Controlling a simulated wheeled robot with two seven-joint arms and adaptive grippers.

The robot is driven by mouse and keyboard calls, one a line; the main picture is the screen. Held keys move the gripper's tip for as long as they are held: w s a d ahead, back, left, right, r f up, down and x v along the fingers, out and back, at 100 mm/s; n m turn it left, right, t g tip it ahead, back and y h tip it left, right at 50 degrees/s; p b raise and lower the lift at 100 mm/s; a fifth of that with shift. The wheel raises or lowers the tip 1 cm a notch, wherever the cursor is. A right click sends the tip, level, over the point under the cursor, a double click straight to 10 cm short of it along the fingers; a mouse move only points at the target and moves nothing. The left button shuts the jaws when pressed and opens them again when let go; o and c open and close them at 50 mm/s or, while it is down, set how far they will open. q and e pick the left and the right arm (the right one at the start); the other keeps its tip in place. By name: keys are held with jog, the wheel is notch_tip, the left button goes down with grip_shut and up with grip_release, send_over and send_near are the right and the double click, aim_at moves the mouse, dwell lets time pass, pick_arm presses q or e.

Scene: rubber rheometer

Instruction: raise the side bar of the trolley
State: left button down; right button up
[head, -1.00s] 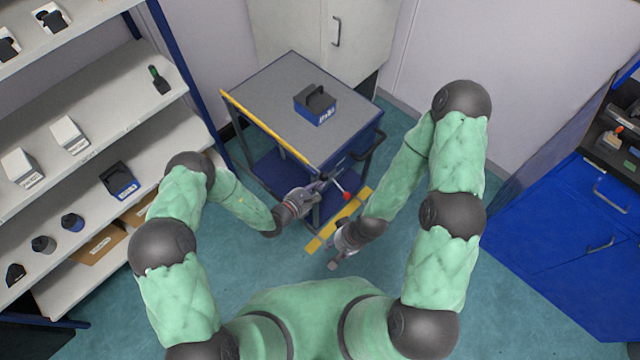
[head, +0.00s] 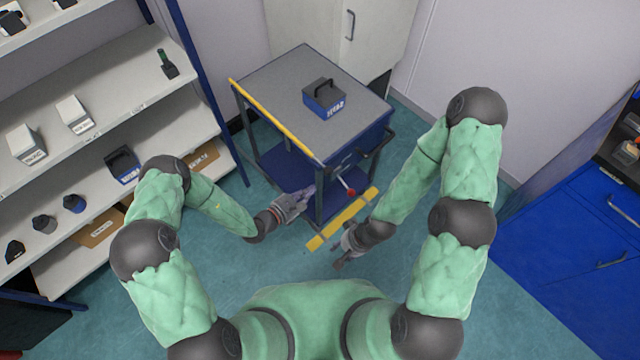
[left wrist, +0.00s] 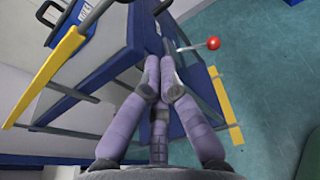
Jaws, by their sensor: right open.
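The trolley (head: 275,85) has a grey top and blue lower shelf. One yellow bar (head: 270,118) runs along the left edge of its top; it also shows in the left wrist view (left wrist: 50,72). A second yellow bar (head: 342,219) sits low at the trolley's front; part shows in the left wrist view (left wrist: 224,104). A red-knobbed lever (head: 350,191) sticks out at the front corner; its knob (left wrist: 213,43) is clear of my fingers. My left gripper (head: 310,192) is by that corner, fingertips close together (left wrist: 160,62); any hold is unclear. My right gripper (head: 341,255) is open, near the low bar.
A blue-and-black box (head: 323,99) stands on the trolley top. A shelf rack (head: 95,115) with several boxes is at the left. A blue cabinet (head: 570,225) stands at the right and a pale cabinet (head: 320,30) behind. The floor between is clear.

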pick_arm(q)
jog(key=v, duration=0.3)
jog(key=shift+s+a+r, duration=0.1)
jog(key=shift+s+a, duration=0.1)
jog(key=shift+s, duration=0.05)
dwell(0.4)
